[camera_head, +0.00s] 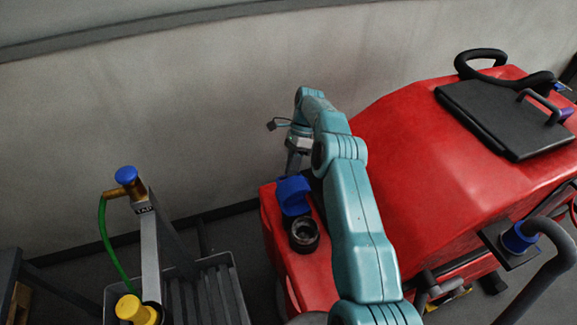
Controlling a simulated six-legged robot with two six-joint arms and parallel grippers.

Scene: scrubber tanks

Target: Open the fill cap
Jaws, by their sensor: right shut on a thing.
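The blue fill cap (293,193) stands tilted up on the far side of the round black filler neck (304,236) on the red scrubber tank (430,150). The neck's opening is uncovered and shows a grey inside. My right arm reaches over the tank from the bottom of the view. My right gripper (293,168) points down at the upper edge of the cap and is shut on it; the exact contact of the fingertips is small and partly hidden. My left gripper is not in view.
Left of the tank, a grey post carries a brass tap with a blue knob (126,175) and green hose (104,235). A black lid (490,110) lies on the tank. A wall stands behind.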

